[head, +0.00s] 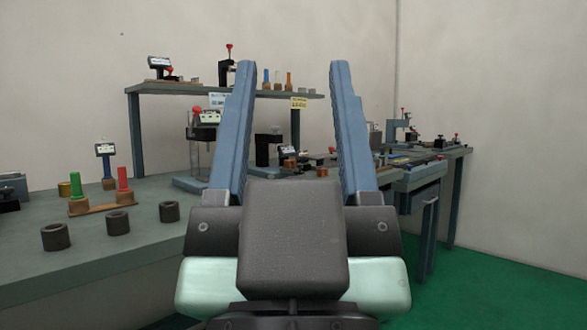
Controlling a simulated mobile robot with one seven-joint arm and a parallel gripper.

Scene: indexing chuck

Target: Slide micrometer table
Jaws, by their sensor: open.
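My gripper (340,78) fills the middle of the head view. Its two long blue fingers stand wide apart with nothing between them in contact. The micrometer table cannot be picked out for certain. Several small devices stand on the benches behind the fingers, among them a dark upright device (267,150) with a small display. Another group of fixtures with red knobs sits on the right-hand bench (440,168). My gripper hides part of the bench in the middle.
A grey bench (110,245) at left carries dark cylinders (56,236), a red-handled plug (124,180) and a green one (76,185). A raised shelf (180,89) behind holds more instruments. Green floor (500,290) is clear at right.

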